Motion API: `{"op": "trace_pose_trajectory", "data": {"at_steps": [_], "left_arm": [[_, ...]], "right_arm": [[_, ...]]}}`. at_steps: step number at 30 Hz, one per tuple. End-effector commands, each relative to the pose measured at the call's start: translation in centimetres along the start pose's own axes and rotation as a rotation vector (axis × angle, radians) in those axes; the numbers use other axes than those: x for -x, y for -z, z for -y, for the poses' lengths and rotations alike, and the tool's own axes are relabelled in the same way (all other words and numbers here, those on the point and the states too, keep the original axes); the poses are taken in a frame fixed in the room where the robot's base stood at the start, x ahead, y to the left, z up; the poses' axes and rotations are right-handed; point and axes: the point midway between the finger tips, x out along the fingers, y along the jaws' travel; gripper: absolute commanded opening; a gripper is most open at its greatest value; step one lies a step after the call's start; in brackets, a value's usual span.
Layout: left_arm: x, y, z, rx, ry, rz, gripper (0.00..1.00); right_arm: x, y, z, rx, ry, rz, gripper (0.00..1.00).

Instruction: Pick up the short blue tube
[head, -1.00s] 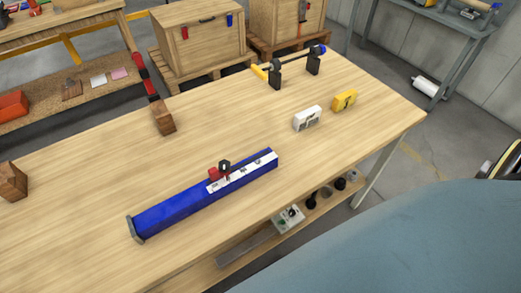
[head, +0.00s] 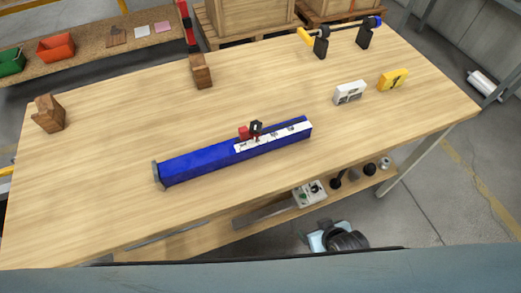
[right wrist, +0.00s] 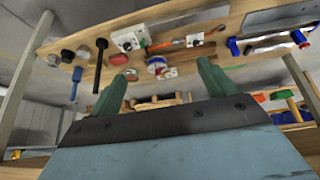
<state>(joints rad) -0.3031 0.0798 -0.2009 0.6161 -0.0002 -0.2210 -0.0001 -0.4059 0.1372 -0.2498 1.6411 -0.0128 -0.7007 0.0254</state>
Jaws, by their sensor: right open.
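A blue square tube (head: 205,160) lies on the wooden workbench (head: 110,130) in the head view. It has a grey end plate at its left end, and a white strip along its right part. My right gripper (head: 340,238) is low beyond the bench's front edge, apart from the tube. In the right wrist view its two green fingers (right wrist: 160,88) are spread with nothing held between them. My left gripper is not in view.
Two wooden blocks (head: 201,72) stand towards the back and left of the bench. A white box (head: 349,93), a yellow box (head: 392,80) and a bar on black stands (head: 345,31) are at the right. A lower shelf (head: 375,180) holds small parts. Bench space around the tube is clear.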

Motion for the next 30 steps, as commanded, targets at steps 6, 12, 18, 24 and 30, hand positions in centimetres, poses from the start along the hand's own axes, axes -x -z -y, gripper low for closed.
{"op": "trace_pose_trajectory", "data": {"at_steps": [6, 12, 18, 24, 30], "left_arm": [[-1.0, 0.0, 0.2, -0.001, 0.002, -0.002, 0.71], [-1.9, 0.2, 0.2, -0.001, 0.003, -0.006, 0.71], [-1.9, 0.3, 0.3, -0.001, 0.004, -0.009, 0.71], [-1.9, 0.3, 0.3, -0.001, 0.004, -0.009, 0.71], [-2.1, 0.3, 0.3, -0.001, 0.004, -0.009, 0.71]], "right_arm": [[5.9, 7.5, 0.7, 0.011, 0.011, -0.137, 0.83], [12.1, 15.9, 3.5, 0.06, 0.071, -0.439, 0.83], [14.6, 20.3, 6.7, 0.101, 0.15, -0.686, 0.83], [15.2, 21.8, 8.5, 0.124, 0.204, -0.82, 0.83], [14.4, 23.6, 9.5, 0.129, 0.22, -0.861, 0.83]]}}
